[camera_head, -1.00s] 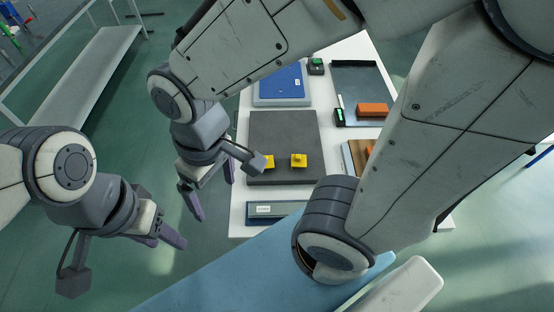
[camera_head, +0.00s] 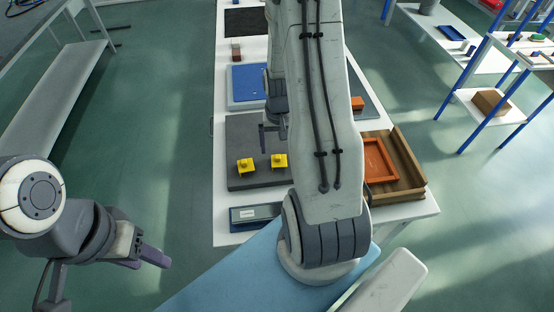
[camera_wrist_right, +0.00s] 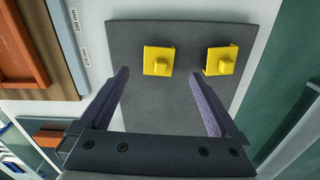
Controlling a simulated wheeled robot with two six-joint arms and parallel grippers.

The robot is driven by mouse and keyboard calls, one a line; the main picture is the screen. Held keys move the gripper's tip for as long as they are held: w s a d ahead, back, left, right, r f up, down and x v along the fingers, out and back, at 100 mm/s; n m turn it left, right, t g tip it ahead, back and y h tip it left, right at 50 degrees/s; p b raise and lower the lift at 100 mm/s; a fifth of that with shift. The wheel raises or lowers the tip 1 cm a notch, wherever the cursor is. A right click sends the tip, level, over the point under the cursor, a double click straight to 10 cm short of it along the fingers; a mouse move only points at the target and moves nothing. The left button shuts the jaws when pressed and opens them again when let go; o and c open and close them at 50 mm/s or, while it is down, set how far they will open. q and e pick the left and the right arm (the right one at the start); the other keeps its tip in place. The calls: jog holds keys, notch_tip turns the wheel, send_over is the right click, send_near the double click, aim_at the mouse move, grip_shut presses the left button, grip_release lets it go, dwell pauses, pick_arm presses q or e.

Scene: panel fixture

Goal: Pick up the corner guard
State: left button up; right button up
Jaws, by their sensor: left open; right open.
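Two small yellow blocky pieces with raised knobs, which look like corner guards, sit apart on a dark grey panel (camera_head: 236,130). One yellow piece (camera_head: 246,168) is left of the other yellow piece (camera_head: 279,161). In the right wrist view one yellow piece (camera_wrist_right: 158,61) shows between the fingertips' directions and the other yellow piece (camera_wrist_right: 221,60) beyond the right finger. My right gripper (camera_wrist_right: 161,75) is open and empty above the panel; in the head view my arm partly hides it. My left gripper (camera_head: 151,258) is open and empty, off the table to the left.
A blue panel (camera_head: 246,84) lies behind the grey one. A wooden tray (camera_head: 405,160) with an orange frame (camera_head: 378,162) stands at the right. Shelves with blue posts (camera_head: 502,95) stand at the far right.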

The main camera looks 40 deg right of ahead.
aim_at(279, 157)
jog(key=f+p, duration=0.1)
jog(key=f, duration=0.4)
jog(key=shift+d+f, duration=0.1)
jog(key=shift+d, duration=0.1)
jog(key=shift+f, duration=0.6)
jog(key=c, duration=1.4)
jog(key=shift+r, duration=0.1)
